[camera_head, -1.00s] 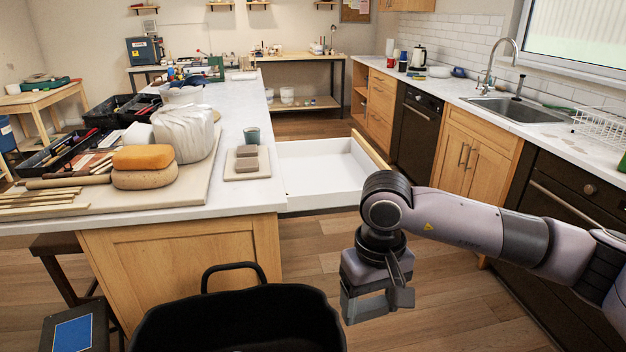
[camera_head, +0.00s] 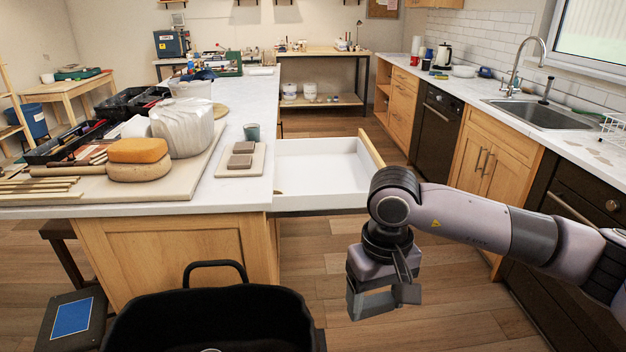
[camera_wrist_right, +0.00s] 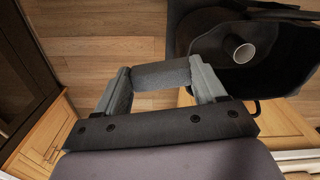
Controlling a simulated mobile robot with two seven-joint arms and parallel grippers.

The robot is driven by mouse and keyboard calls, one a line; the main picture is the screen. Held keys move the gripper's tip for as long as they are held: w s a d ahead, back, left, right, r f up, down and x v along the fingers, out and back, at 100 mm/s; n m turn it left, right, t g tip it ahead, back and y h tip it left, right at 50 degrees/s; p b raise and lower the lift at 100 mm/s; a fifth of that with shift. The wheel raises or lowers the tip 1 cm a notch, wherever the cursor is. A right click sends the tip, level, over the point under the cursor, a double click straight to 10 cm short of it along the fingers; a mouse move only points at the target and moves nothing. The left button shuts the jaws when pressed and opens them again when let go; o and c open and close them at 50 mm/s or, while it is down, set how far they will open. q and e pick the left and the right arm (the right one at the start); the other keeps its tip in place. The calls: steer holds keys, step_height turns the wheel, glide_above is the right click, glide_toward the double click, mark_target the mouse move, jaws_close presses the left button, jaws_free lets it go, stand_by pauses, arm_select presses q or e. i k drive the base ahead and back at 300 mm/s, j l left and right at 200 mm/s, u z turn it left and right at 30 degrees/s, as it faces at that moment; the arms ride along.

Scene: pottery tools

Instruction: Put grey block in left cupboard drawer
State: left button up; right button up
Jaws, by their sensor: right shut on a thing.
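My right gripper (camera_head: 382,300) hangs over the wooden floor, to the right of the island and in front of the drawer. It is shut on a grey block (camera_wrist_right: 162,73), which spans the gap between its fingers in the right wrist view. An open white drawer (camera_head: 318,170) stands out from the right side of the island, with a wooden front at its right end. Its visible floor is empty. The gripper and block are apart from the drawer, nearer to me. My left gripper is not in view.
A black tub (camera_head: 218,325) with a handle stands in front of the island. The island top (camera_head: 235,195) carries a board with two small brownish blocks (camera_head: 241,154), a cup (camera_head: 251,131) and a wrapped white lump (camera_head: 182,128). Clear floor lies between the island and the sink counter.

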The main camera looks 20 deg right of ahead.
mark_target(327, 182)
steer(key=l+u, duration=0.15)
steer(key=l, duration=0.5)
steer(key=k+l+u, duration=0.15)
steer(key=l, duration=0.5)
steer(key=i+l+u, duration=0.1)
steer(key=l, duration=0.3)
steer(key=i+l+u, duration=0.1)
steer(key=l, duration=0.35)
steer(key=l+u, duration=0.1)
steer(key=l, duration=0.3)
steer(key=i+l+u, duration=0.1)
steer(key=l, duration=0.2)
steer(key=i+l+u, duration=0.1)
steer(key=l, duration=0.25)
steer(key=i+l+u, duration=0.2)
steer(key=i+l, duration=0.35)
steer(key=i+l+u, duration=0.35)
steer(key=i+l, duration=0.35)
steer(key=i, duration=0.15)
